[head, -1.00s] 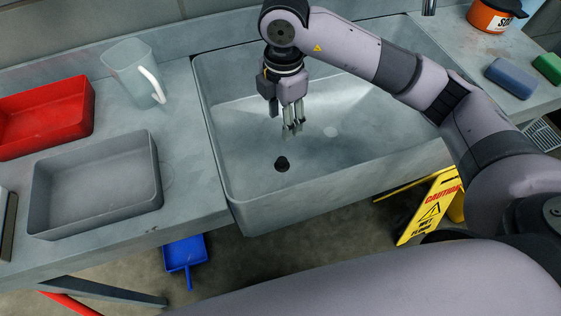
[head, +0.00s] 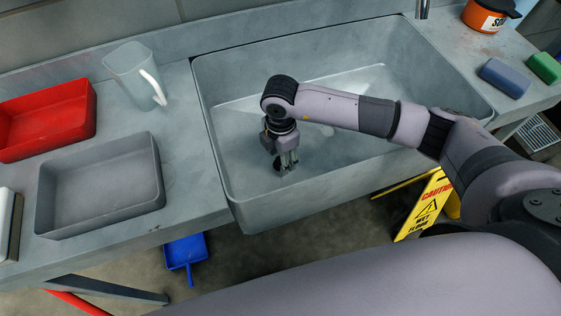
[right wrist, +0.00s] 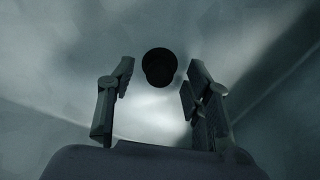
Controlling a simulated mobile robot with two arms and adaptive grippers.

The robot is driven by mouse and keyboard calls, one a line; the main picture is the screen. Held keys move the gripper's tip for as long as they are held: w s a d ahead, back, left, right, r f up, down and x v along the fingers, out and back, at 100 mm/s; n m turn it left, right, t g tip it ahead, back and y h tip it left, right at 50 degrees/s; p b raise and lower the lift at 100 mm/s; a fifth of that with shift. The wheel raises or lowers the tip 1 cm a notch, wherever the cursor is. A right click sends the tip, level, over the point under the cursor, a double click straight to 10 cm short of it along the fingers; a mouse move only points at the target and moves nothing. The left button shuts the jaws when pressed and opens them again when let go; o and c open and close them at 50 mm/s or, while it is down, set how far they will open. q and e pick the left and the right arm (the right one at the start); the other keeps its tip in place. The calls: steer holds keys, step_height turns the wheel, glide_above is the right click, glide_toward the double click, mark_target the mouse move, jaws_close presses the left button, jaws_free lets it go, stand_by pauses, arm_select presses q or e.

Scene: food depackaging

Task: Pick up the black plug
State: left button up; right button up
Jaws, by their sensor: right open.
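The black plug (head: 277,163) sits on the sink floor, partly hidden behind my right gripper in the head view. In the right wrist view the plug (right wrist: 159,67) is a dark round shape, ahead of and between the two fingers. My right gripper (head: 287,170) points down inside the sink, close by the plug. Its fingers (right wrist: 158,78) are spread with nothing between them but the view of the plug ahead. Whether a finger touches the plug cannot be told. My left gripper is not in view.
The grey sink (head: 232,185) has walls around my right gripper. A clear jug (head: 125,70), a red tray (head: 88,110) and a grey tray (head: 158,190) stand on the left counter. Sponges (head: 505,78) and an orange tub (head: 484,18) are at the right.

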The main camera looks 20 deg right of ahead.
steer(key=shift+f, duration=0.9)
jaws_close()
